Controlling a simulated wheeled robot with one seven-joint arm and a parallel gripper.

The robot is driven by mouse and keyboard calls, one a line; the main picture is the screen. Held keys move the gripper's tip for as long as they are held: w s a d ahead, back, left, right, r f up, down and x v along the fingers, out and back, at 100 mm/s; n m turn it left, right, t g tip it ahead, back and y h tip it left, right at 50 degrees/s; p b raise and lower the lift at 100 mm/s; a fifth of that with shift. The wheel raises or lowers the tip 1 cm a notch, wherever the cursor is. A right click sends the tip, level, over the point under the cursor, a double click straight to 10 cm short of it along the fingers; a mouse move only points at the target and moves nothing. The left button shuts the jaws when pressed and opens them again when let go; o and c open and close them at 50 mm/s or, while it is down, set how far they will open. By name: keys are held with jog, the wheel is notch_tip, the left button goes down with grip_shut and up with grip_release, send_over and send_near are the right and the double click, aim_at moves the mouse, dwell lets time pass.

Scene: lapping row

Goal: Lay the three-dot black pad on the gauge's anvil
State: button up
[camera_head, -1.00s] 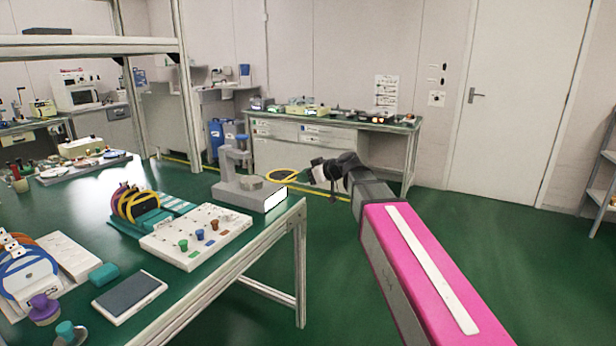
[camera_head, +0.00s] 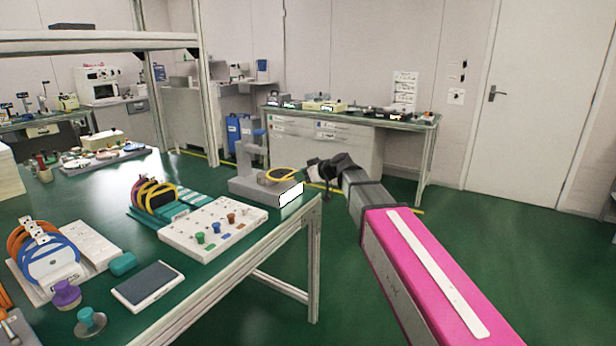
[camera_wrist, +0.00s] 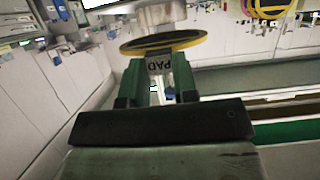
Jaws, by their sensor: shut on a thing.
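My gripper (camera_head: 312,172) is shut on the tab of a round black pad with a yellow rim (camera_head: 281,174). In the wrist view the green fingers (camera_wrist: 158,88) pinch this tab, marked "PAD", and the pad (camera_wrist: 165,43) shows nearly edge-on. Its dots cannot be made out. The grey gauge (camera_head: 245,186) stands at the table's far right corner. The pad overlaps its anvil area in the head view, hiding the anvil. In the wrist view a pale round part (camera_wrist: 160,14) is close against the pad; I cannot tell whether they touch.
A teal rack (camera_head: 150,208) holds several rimmed pads, beside a white panel (camera_head: 212,228) with coloured knobs. Another rack (camera_head: 50,262), a dark-topped plate (camera_head: 148,284) and purple and teal knobs stand nearer. A back bench (camera_head: 345,117) lies beyond. The floor right of the table is clear.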

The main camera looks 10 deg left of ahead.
aim_at(285, 174)
jog(key=shift+w+a+f, duration=0.1)
jog(key=shift+w+a, duration=0.35)
jog(key=shift+a, duration=0.65)
jog(key=shift+w+a, duration=0.5)
jog(key=shift+a, duration=0.6)
jog(key=shift+w+a+f, duration=0.1)
jog(key=shift+w+a, duration=0.35)
jog(key=shift+a, duration=0.65)
jog(key=shift+f, duration=0.5)
jog(key=o, duration=1)
jog(key=shift+o, duration=0.2)
